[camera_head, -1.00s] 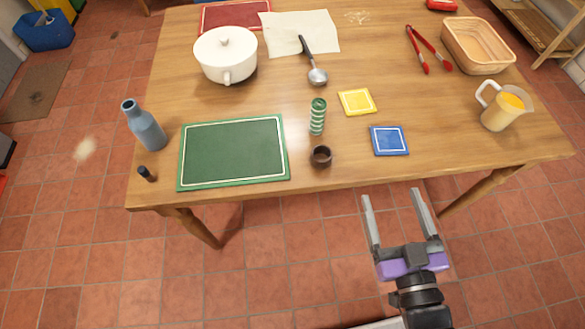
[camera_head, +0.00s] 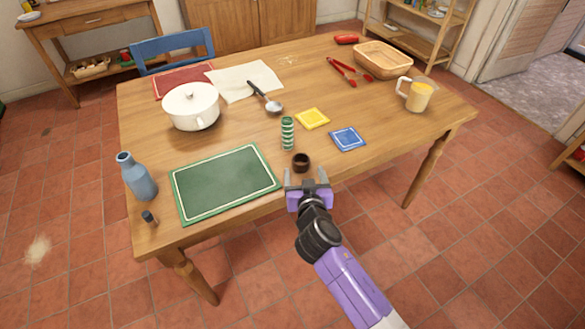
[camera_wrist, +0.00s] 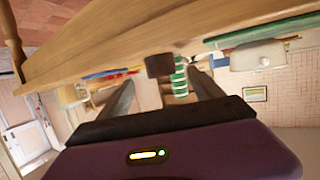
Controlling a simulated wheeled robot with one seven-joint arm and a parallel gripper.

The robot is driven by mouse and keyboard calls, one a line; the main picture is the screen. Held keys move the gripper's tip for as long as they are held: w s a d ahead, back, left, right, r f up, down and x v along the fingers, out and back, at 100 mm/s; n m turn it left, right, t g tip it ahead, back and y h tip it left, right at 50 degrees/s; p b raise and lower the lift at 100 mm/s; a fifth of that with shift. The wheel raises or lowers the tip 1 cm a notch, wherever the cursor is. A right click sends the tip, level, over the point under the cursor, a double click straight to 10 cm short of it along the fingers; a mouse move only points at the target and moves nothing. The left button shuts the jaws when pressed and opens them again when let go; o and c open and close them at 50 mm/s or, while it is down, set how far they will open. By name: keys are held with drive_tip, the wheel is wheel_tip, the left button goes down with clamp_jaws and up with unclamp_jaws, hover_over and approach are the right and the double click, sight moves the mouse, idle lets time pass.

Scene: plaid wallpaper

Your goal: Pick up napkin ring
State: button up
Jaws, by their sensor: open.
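The napkin ring (camera_head: 301,162) is a small dark brown ring standing near the front edge of the wooden table (camera_head: 240,120). My gripper (camera_head: 307,174) is open at the table's front edge, just in front of the ring, with its fingers pointing toward it. In the wrist view the ring (camera_wrist: 159,66) shows ahead, between the lines of the two open fingers (camera_wrist: 165,95). I cannot tell how far the fingertips are from it, but nothing is held.
A green-and-white striped cylinder (camera_head: 287,133) stands close behind the ring. A green placemat (camera_head: 225,183) lies to the left, and a blue coaster (camera_head: 347,138) and yellow coaster (camera_head: 312,118) to the right. A white pot (camera_head: 191,107) and a blue bottle (camera_head: 136,176) stand farther left.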

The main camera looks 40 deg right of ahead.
sight(302, 166)
drive_tip(key=shift+p+x, duration=0.5)
drive_tip(key=shift+x, duration=3.25)
drive_tip(key=shift+a+f, duration=0.1)
drive_tip(key=c, duration=1.4)
